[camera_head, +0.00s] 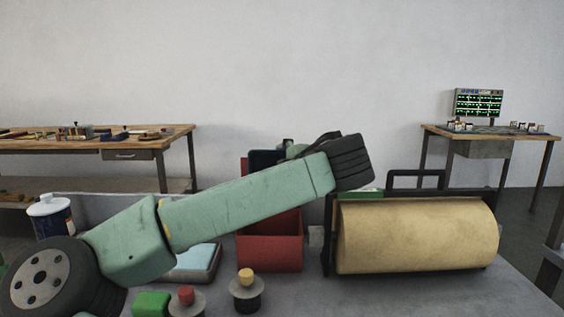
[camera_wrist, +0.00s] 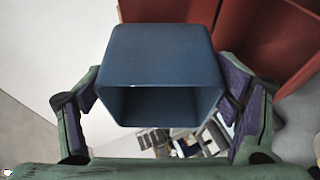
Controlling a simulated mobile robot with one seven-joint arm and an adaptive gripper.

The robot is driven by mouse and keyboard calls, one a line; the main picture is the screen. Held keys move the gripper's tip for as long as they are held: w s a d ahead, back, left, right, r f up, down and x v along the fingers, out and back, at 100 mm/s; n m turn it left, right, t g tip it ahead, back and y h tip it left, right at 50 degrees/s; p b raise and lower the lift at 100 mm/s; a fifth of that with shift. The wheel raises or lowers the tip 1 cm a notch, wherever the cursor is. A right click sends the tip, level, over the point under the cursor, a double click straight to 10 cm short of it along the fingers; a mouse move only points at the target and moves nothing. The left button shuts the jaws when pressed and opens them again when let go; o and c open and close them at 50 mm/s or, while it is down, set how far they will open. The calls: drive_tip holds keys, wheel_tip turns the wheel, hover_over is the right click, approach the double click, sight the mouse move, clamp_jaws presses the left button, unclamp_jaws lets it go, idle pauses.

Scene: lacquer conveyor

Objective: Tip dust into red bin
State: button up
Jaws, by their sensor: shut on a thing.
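A dark blue open box-shaped container (camera_wrist: 160,62) is between the purple-padded fingers of my gripper (camera_wrist: 163,88), which is shut on it. Its open end faces low in the wrist view, and the inside looks dark. I cannot make out any dust. In the head view, part of the blue container (camera_head: 264,158) shows above my arm, in front of a red panel. The red bin (camera_head: 270,253) stands on the table below my arm, its upper part hidden. Red walls (camera_wrist: 262,45) show beyond the container in the wrist view.
A large tan roller (camera_head: 418,236) in a dark frame stands right of the bin. A light blue pad (camera_head: 197,258), a green block (camera_head: 151,304), a red knob (camera_head: 186,295) and a yellow knob (camera_head: 246,277) lie in front.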

sight(283, 154)
drive_tip(key=shift+w+r+m+g+h+p, duration=0.2)
drive_tip(key=shift+g+p, duration=0.45)
drive_tip(key=shift+p, duration=1.55)
drive_tip(key=shift+s+r+m+g+p, duration=0.2)
drive_tip(key=shift+g+p, duration=0.5)
drive_tip(key=shift+p, duration=1.55)
drive_tip(key=shift+w+r+m+g+h+p, duration=0.2)
drive_tip(key=shift+g+p, duration=0.45)
drive_tip(key=shift+p, duration=1.55)
drive_tip(key=shift+w+r+g+p, duration=0.2)
drive_tip(key=shift+r+g+p, duration=0.25)
drive_tip(key=shift+g, duration=0.15)
drive_tip(key=shift+w+f+g, duration=0.1)
drive_tip(key=shift+g, duration=0.5)
drive_tip(key=shift+w+d+r+m+g, duration=0.15)
drive_tip(key=shift+m+g, duration=0.25)
drive_tip(key=shift+g, duration=0.4)
drive_tip(key=g, duration=0.2)
drive_tip(key=w+r+m+g, duration=0.1)
drive_tip(key=g, duration=0.1)
drive_tip(key=shift+r+g, duration=0.2)
drive_tip(key=shift+g, duration=0.1)
